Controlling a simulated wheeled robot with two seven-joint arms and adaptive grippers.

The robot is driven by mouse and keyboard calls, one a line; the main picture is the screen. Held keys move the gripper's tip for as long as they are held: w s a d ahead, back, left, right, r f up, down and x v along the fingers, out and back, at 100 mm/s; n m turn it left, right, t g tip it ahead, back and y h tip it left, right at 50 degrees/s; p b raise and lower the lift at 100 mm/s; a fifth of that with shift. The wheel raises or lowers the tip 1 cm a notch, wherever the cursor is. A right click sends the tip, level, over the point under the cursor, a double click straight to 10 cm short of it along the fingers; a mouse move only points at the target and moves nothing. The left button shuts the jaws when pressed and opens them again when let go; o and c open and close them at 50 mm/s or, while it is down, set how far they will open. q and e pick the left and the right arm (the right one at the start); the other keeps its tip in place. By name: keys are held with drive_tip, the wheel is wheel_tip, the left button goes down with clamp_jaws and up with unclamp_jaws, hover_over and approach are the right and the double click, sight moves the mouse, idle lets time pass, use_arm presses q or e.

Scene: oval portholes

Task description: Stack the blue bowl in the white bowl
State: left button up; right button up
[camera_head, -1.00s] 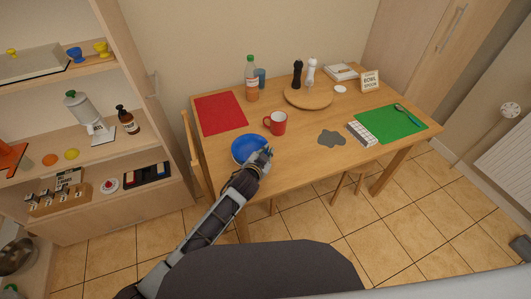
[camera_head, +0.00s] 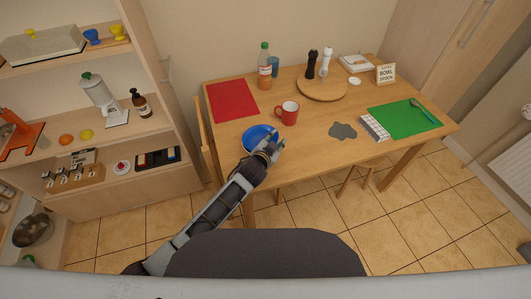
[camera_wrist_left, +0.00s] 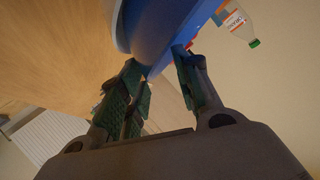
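The blue bowl (camera_head: 256,136) sits on the table near its front left edge. My left gripper (camera_head: 273,149) is at the bowl's front right side. In the left wrist view the blue bowl (camera_wrist_left: 165,25) fills the top middle, and its lower part reaches the gap between the fingertips of my left gripper (camera_wrist_left: 165,75). The fingers are apart; I cannot tell whether they touch the bowl. A small white round dish (camera_head: 355,81) lies beside the round board; it is too small to tell whether it is the white bowl. My right gripper is out of view.
A red mug (camera_head: 288,112) stands close behind the blue bowl. A bottle (camera_head: 265,68), a round board (camera_head: 322,88) with two mills, a red mat (camera_head: 232,99), a green mat (camera_head: 403,117) and a sign (camera_head: 386,74) are on the table. A shelf unit (camera_head: 130,60) stands left.

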use_arm(q)
drive_tip(key=shift+s+a+r, duration=0.1)
drive_tip(key=shift+s+a, duration=0.05)
drive_tip(key=shift+s, duration=0.3)
drive_tip(key=shift+v, duration=0.9)
drive_tip(key=v, duration=0.8)
drive_tip(key=shift+s+r, duration=0.3)
drive_tip(key=shift+a, duration=0.15)
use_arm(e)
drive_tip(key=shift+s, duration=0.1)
